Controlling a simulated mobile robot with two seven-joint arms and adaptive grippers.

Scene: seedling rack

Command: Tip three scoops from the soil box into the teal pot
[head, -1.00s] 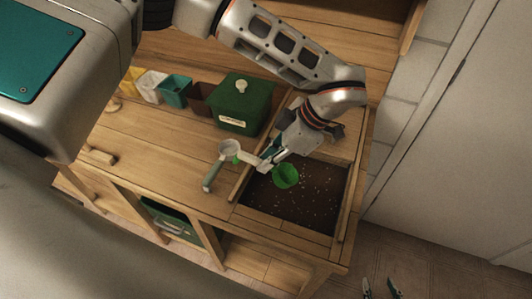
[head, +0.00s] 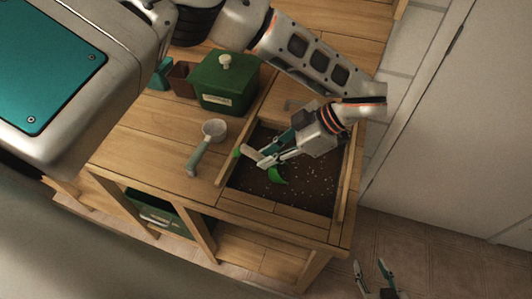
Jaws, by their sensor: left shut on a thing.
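The soil box (head: 344,178) is a wooden-edged bin of dark, speckled soil at the right end of the bench. The teal pot (head: 160,74) stands at the back left, mostly hidden behind my own body. My right gripper (head: 373,272) is at the bottom right, in front of the bench, with fingers apart and empty.
A dark green lidded box (head: 224,82) stands behind the soil box, with a brown pot (head: 182,79) left of it. A grey scoop with a green handle (head: 199,157) lies on the bench left of the soil box. The bench front left is clear.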

